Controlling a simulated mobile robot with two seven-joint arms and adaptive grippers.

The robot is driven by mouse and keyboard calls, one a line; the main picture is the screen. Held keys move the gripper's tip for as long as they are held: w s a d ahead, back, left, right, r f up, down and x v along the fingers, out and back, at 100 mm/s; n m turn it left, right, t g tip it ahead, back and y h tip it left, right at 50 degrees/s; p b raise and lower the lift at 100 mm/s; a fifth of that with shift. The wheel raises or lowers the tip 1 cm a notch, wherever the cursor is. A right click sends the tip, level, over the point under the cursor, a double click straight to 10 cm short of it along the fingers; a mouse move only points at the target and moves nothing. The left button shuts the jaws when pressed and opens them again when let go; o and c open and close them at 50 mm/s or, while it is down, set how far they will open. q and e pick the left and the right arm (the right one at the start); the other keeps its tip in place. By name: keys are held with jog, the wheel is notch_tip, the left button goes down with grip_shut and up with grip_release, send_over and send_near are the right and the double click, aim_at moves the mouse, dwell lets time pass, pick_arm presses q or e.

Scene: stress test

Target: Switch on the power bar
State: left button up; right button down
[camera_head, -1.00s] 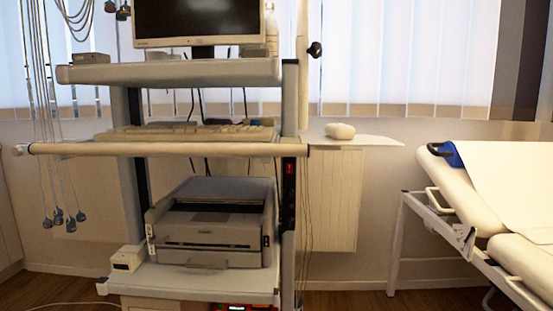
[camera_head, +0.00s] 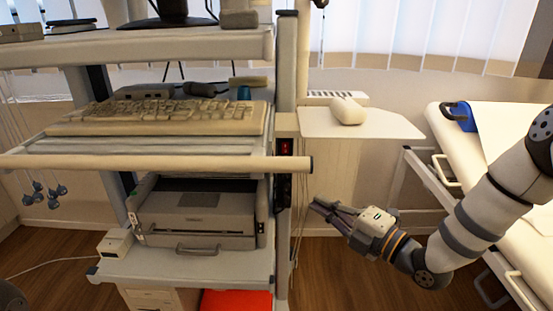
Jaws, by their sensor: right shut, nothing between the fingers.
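The power bar (camera_head: 283,190) is a dark strip that runs down the right post of the cart. A red switch (camera_head: 285,147) shows near its upper end. My right gripper (camera_head: 314,207) comes in from the right and points left toward the post. It is shut and empty, right of the power bar's lower part and below the red switch. In the picture a small gap lies between its fingertips and the post. My left gripper is not in view.
The cart's front rail (camera_head: 150,163) ends just right of the post. A keyboard (camera_head: 170,118) and a printer (camera_head: 200,212) sit on the cart's shelves. A white side shelf (camera_head: 385,124) sticks out right of the post. An examination bed (camera_head: 485,135) stands at the right.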

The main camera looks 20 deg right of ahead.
aim_at(285, 148)
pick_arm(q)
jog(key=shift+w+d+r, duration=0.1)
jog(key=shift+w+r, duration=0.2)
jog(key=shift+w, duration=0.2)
pick_arm(e)
jog(key=shift+n+t+y, duration=0.3)
jog(key=shift+n, duration=0.4)
jog(key=r, duration=0.1)
jog(key=w+r, duration=0.1)
jog(key=r, duration=0.1)
jog(key=shift+w+d+r, duration=0.15)
jog(key=shift+w+r, duration=0.1)
jog(key=shift+r, duration=0.1)
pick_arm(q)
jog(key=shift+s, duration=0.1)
pick_arm(e)
jog(key=x, duration=0.4)
jog(key=w+d+b+x, duration=0.1)
jog(key=x, duration=0.3)
jog(key=d+x, duration=0.1)
jog(key=x, duration=0.3)
jog(key=shift+w+r+b, duration=0.25)
jog(key=shift+w+b, duration=0.1)
jog(key=shift+w, duration=0.2)
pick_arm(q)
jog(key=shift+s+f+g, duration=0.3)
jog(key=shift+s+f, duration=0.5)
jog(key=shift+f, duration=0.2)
